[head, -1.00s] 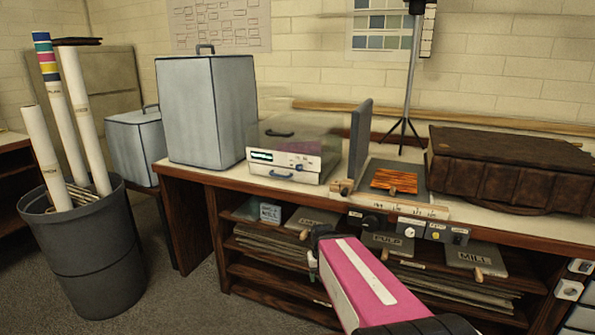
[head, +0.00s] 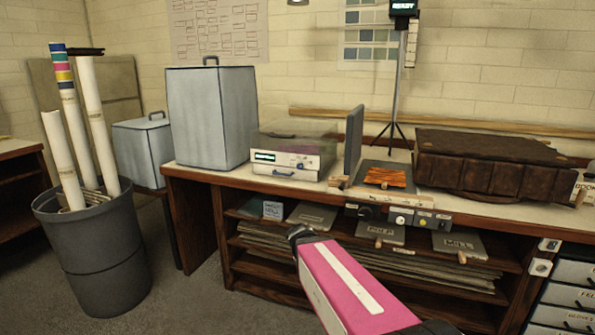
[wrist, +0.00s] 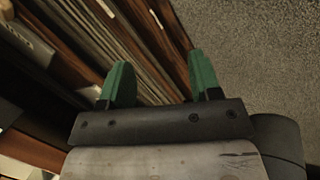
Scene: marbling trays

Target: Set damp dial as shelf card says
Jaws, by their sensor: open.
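Several knobs and controls sit along the bench's front edge: a black knob (head: 369,212), a white control (head: 400,216) and a yellow-marked control (head: 424,218). A round white dial (head: 540,267) is on the bench's right end. I cannot read which one is the damp dial, nor any setting. A small pale-blue lettered card or box (head: 272,210) stands on the upper shelf; its words are too small to read surely. My gripper (wrist: 160,82) is open and empty, its green fingers apart near the shelves. In the head view its dark end (head: 301,234) is in front of the shelves, below the knobs.
Lettered grey boards (head: 460,243) and stacked sheets fill the shelves. On the bench (head: 225,178) stand a grey covered box (head: 210,118), a white device (head: 293,160) with a lit display, an orange marbled piece (head: 386,177) and a brown case (head: 490,165). A bin (head: 95,250) stands left.

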